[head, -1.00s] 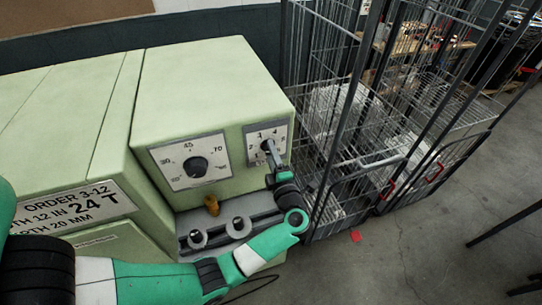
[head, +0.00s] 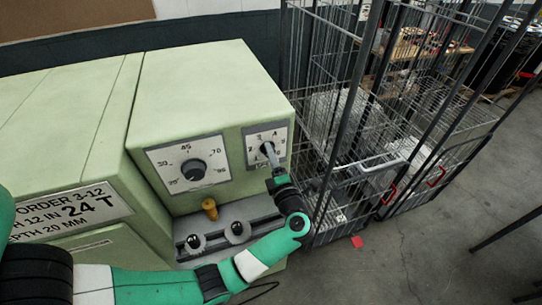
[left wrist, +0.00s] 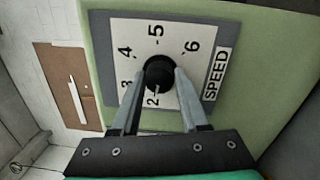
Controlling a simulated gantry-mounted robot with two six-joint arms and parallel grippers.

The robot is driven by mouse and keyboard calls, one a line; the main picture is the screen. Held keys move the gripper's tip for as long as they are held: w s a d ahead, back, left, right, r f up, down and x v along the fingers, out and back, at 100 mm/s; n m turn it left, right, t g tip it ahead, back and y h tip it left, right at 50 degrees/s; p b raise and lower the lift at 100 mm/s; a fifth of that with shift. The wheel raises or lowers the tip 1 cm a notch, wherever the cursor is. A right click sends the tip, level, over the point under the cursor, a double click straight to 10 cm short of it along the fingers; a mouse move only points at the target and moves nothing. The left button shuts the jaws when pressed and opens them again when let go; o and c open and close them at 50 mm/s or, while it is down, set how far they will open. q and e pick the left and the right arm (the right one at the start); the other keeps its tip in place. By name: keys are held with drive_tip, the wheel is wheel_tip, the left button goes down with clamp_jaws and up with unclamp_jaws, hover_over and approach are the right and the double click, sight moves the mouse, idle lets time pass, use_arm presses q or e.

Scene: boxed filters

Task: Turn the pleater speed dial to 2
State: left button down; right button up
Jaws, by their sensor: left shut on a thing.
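The speed dial is a black round knob (left wrist: 159,74) on a white plate (left wrist: 180,30) with numbers around it and the word SPEED. My left gripper (left wrist: 160,80) is shut on the knob, one finger on each side. A short white mark on the knob points down towards the 2, which shows between the fingers. In the head view the speed plate (head: 280,133) is on the right of the green machine's front face, and my left gripper (head: 268,151) covers most of the knob. My right gripper is not in view.
A larger dial (head: 193,170) sits left of the speed plate. An amber knob (head: 210,207) and two round fittings on a grey ledge are below. A wire cage trolley (head: 340,190) stands close on the right. Open floor lies beyond it.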

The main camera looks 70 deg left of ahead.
use_arm(q)
drive_tip(key=shift+c, duration=2.1)
unclamp_jaws()
drive_tip(key=shift+a, duration=0.1)
drive_tip(key=s+d, duration=0.1)
drive_tip(key=d, duration=1)
drive_tip(key=shift+s+d+f, duration=0.25)
drive_tip(key=shift+d+f, duration=0.05)
